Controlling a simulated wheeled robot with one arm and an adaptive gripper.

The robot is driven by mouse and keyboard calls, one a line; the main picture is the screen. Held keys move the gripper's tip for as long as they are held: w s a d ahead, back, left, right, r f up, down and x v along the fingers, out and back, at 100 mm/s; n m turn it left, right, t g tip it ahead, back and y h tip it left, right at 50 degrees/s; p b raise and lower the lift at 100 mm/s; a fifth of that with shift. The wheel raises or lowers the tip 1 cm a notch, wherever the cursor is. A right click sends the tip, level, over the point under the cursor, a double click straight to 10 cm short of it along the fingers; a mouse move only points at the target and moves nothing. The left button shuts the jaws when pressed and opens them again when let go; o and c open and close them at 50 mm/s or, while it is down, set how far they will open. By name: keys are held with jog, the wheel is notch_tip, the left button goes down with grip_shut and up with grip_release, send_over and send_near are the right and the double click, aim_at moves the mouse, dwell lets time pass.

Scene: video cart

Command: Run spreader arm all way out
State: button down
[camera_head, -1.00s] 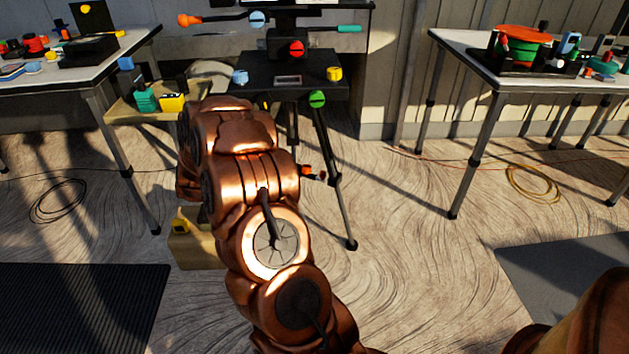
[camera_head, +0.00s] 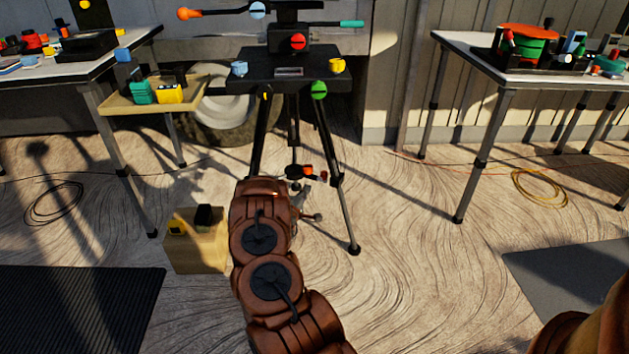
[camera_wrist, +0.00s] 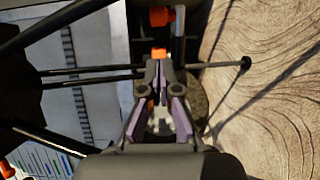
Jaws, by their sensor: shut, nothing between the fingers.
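The tripod (camera_head: 337,200) stands at the centre of the head view, its legs splayed on the floor. Low between the legs is a dark spreader hub (camera_head: 296,172) with an orange part (camera_head: 308,170) beside it. In the wrist view, thin dark spreader rods (camera_wrist: 90,76) run in from the left; one rod ends in a dark knob (camera_wrist: 246,62) at right. An orange piece (camera_wrist: 158,52) sits just beyond my fingertips. My gripper (camera_wrist: 161,78) is shut and empty, by the rods; contact cannot be told. In the head view my arm hides most of it.
A wooden box (camera_head: 200,250) stands on the floor left of my arm. Tables stand at left (camera_head: 50,75) and right (camera_head: 465,58), with a small shelf (camera_head: 120,103) by the left one. A coiled yellow cable (camera_head: 540,188) lies at right.

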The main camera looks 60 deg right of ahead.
jog(key=b+x, duration=0.3)
jog(key=x, duration=0.7)
jog(key=shift+s, duration=0.1)
jog(key=shift+r, duration=0.1)
